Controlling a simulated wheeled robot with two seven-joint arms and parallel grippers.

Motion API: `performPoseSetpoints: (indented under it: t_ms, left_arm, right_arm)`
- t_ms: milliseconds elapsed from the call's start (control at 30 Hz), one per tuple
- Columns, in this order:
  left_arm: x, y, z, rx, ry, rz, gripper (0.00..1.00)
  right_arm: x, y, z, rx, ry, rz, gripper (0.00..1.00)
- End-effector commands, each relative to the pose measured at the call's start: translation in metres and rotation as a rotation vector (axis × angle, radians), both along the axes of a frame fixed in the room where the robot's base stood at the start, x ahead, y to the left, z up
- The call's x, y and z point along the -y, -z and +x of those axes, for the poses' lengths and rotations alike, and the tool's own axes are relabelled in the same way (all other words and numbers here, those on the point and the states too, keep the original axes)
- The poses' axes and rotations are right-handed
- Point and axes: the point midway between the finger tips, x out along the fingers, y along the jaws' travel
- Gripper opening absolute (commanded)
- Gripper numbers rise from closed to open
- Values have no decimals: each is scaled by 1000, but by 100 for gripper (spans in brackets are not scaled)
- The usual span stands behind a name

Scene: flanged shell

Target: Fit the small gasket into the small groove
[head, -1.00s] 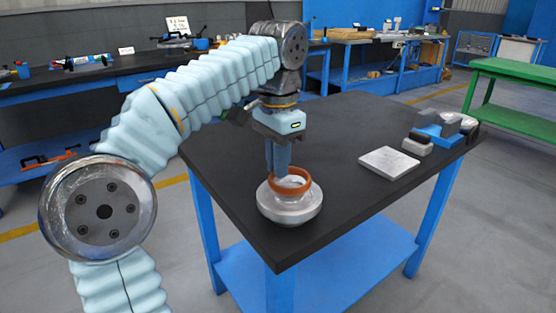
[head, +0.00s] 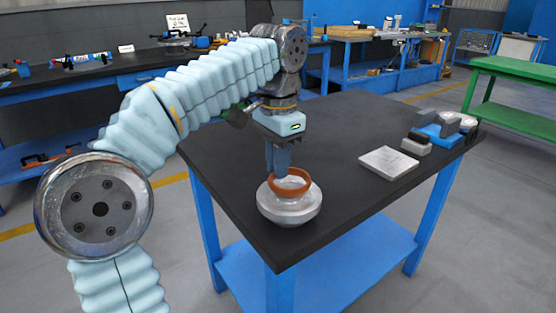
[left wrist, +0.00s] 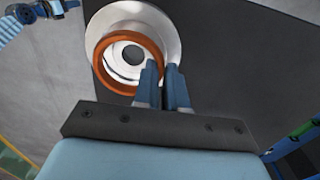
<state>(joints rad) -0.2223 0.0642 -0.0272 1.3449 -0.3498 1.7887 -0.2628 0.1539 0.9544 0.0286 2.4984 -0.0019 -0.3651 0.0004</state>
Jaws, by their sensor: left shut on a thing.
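The orange ring gasket (head: 280,196) is at the mouth of the silver flanged shell (head: 290,214), which stands upright near the table's front corner. My left gripper (head: 277,172) points down and is shut on the gasket's wall. In the left wrist view its fingers (left wrist: 165,78) pinch one side of the gasket (left wrist: 98,70), with the round shell (left wrist: 174,38) behind it. The gasket sits off-centre over the shell's opening there. I cannot tell whether it touches the shell, and the groove is not clearly visible. My right gripper is not in view.
The black tabletop (head: 235,145) has a flat pale grey plate (head: 388,162) to the right of the shell. Blue and grey parts (head: 437,132) lie at the table's right edge. The tabletop between shell and plate is clear.

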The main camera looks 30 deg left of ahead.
Motion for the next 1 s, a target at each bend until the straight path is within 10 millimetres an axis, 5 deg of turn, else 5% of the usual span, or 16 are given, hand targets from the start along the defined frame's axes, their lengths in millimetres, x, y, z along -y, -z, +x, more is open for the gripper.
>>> performPoseSetpoints:
  t_ms: [1000]
  left_arm:
    - [0,2,0,0,0,0,0]
  right_arm:
    - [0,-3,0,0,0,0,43]
